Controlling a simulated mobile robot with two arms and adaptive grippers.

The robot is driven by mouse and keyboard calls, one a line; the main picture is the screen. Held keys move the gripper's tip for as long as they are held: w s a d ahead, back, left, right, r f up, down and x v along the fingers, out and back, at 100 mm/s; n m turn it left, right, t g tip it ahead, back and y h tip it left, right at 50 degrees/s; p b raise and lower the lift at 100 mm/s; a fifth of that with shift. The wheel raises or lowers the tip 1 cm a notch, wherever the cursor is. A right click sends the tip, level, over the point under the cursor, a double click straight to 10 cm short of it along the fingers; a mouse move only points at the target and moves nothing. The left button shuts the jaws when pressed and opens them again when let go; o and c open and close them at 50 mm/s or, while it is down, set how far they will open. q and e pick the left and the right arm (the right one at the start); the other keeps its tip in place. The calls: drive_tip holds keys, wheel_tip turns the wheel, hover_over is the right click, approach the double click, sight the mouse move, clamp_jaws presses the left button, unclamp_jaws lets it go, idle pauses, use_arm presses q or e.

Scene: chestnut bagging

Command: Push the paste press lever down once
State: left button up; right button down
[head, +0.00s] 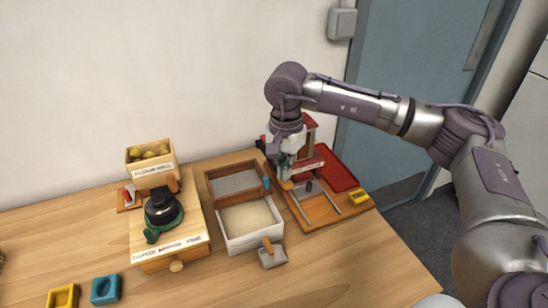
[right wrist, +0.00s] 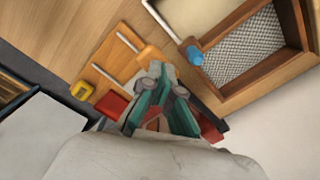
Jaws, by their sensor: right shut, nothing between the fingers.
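The paste press (head: 309,163) stands at the back right of the table, with a red frame, a wooden base and two metal rods along its front. My right gripper (head: 286,168) points down at the press's upper left side and is shut and empty. Its green-grey fingers (right wrist: 163,108) are together over the press in the right wrist view, where an orange-brown block (right wrist: 151,56) shows just beyond them. The arm and gripper cover much of the press top; I cannot make out the lever or whether the fingers touch it. My left gripper is not in view.
A wooden sieve tray (head: 226,170) and a white-walled box (head: 225,243) stand left of the press, with a blue knob (head: 266,183) close by. A yellow block (head: 358,197) and a red tray (head: 337,172) are at its right.

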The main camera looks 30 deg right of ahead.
sight(285, 185)
drive_tip(key=shift+f, duration=0.5)
drive_tip(key=shift+s, duration=0.1)
drive_tip(key=shift+s+f+b, duration=0.1)
drive_tip(key=shift+f+b, duration=0.9)
drive_tip(key=shift+f, duration=0.1)
drive_tip(key=shift+s+f+b, duration=0.1)
drive_tip(key=shift+f+b, duration=0.4)
drive_tip(key=shift+f, duration=0.1)
drive_tip(key=shift+w+r+p, duration=0.15)
drive_tip(key=shift+r+p, duration=0.8)
drive_tip(key=shift+r, duration=0.75)
drive_tip(key=shift+w+r+p, duration=0.15)
drive_tip(key=shift+r+p, duration=0.8)
drive_tip(key=shift+r, duration=0.7)
drive_tip(key=shift+w+r+p, duration=0.15)
drive_tip(key=shift+r+p, duration=0.8)
drive_tip(key=shift+r, duration=0.75)
drive_tip(key=shift+r+p, duration=1.45)
drive_tip(key=shift+r, duration=1.05)
